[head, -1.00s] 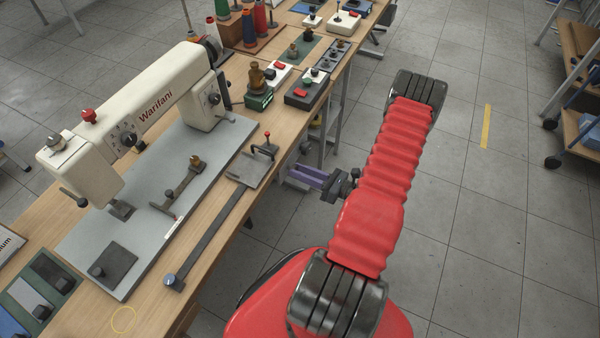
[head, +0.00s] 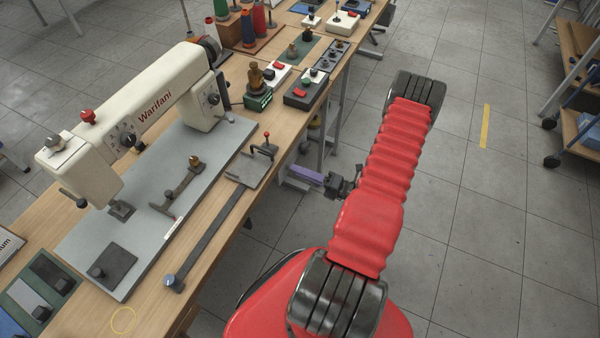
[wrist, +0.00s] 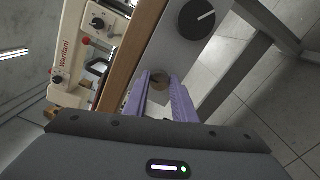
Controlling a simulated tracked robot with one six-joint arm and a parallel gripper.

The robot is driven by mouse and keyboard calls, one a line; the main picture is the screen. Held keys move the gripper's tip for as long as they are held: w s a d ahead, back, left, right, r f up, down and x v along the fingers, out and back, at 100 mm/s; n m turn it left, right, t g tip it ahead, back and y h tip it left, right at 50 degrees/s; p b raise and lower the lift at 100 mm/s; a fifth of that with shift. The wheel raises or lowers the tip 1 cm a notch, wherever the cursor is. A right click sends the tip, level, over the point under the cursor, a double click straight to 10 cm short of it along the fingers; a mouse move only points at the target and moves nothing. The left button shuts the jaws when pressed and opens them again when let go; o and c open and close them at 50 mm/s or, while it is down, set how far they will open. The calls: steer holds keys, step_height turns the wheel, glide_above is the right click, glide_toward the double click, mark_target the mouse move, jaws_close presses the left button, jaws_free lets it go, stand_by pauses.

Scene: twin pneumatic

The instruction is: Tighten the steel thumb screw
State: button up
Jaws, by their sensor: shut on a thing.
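My gripper's purple fingers (wrist: 160,98) are closed around a small round metal knob, which I take as the steel thumb screw (wrist: 160,79). It sits on a grey panel (wrist: 176,52) at the side of the wooden bench. The fingers hide its sides, and its lower part cannot be seen. In the head view my gripper (head: 292,172) reaches left to the bench's right side, below the top. The screw is hidden there.
A black knob with a white mark (wrist: 197,18) is on the same panel. A cream sewing machine (head: 140,98) stands on the wooden bench (head: 222,262). Metal bench legs (head: 329,130) are close beyond my gripper. Open tiled floor (head: 490,230) lies right.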

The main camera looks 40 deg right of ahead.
steer(key=shift+d+f+m, duration=0.1)
steer(key=shift+f+m, duration=0.05)
steer(key=shift+m, duration=0.45)
steer(key=o, duration=1)
steer(key=shift+o, duration=0.2)
steer(key=shift+s, duration=0.15)
steer(key=v, duration=1.3)
steer(key=shift+s, duration=0.3)
